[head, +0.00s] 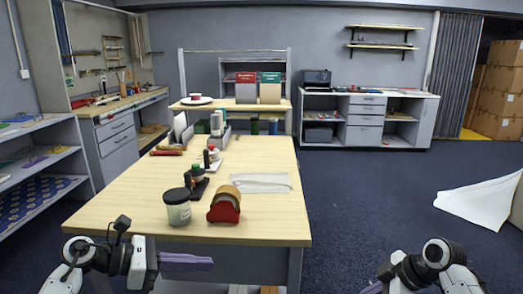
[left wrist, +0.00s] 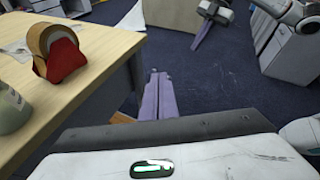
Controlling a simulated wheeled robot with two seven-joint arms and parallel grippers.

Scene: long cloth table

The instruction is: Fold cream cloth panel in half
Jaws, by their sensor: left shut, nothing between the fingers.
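A pale whitish cloth (head: 260,183) lies on the wooden table near its right edge, roughly rectangular, with an uneven edge. A pale piece at the left of the left wrist view (left wrist: 17,51) looks like part of it. My left gripper (head: 203,263) is in front of the table's near edge, apart from the cloth. Its purple fingers (left wrist: 158,98) are together with nothing between them. My right gripper (left wrist: 205,28) is off to the right of the table, away from the cloth. Its purple fingers show only partly at the bottom of the head view (head: 372,289).
A red tape dispenser (head: 224,211) and a lidded jar (head: 178,210) stand near the table's front edge. Small dark items (head: 196,180) sit left of the cloth. A white sheet (head: 480,203) is at the right. The table's front left is clear.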

